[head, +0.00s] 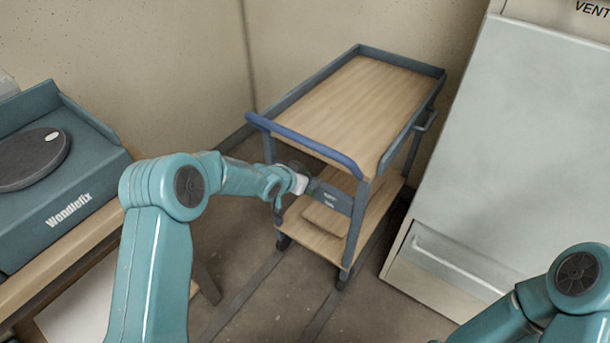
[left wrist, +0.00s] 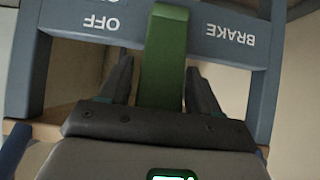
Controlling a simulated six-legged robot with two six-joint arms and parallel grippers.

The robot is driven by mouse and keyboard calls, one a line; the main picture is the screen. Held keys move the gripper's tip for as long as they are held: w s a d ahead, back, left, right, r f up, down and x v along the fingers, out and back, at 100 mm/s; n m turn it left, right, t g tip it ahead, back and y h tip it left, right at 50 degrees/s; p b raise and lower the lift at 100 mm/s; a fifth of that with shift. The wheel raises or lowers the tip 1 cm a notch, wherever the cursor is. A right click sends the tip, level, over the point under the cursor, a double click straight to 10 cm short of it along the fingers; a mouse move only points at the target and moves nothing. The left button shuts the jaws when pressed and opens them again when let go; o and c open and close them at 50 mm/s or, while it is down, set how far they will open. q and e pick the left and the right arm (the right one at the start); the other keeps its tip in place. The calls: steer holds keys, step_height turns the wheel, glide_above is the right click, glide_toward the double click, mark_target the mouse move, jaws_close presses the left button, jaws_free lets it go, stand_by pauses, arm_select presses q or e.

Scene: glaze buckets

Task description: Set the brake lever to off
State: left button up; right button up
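The cart (head: 345,110) has wooden shelves and a blue-grey frame. A blue-grey plate (head: 333,196) sits on its near side. In the left wrist view the plate (left wrist: 215,52) reads OFF and BRAKE upside down, and another word is cut off at the top. The green brake lever (left wrist: 163,60) crosses the plate between OFF and BRAKE; I cannot tell its setting. My left gripper (head: 302,184) is at the plate. In the left wrist view its fingers (left wrist: 160,85) stand apart on either side of the lever, with a small gap at the left finger. My right gripper is out of view.
A bench (head: 70,255) with a teal Wondlefix wheel (head: 95,175) stands at the left. A large pale cabinet (head: 520,150) stands close to the cart's right.

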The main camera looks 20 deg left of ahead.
arm_select(q)
steer(key=shift+r, duration=0.15)
steer(key=shift+s+a+r, duration=0.1)
steer(key=shift+s+r, duration=0.05)
steer(key=shift+r, duration=0.05)
steer(key=p+v, duration=0.1)
steer(key=v, duration=1.4)
steer(key=shift+s+a+p, duration=0.15)
steer(key=shift+s+p, duration=0.15)
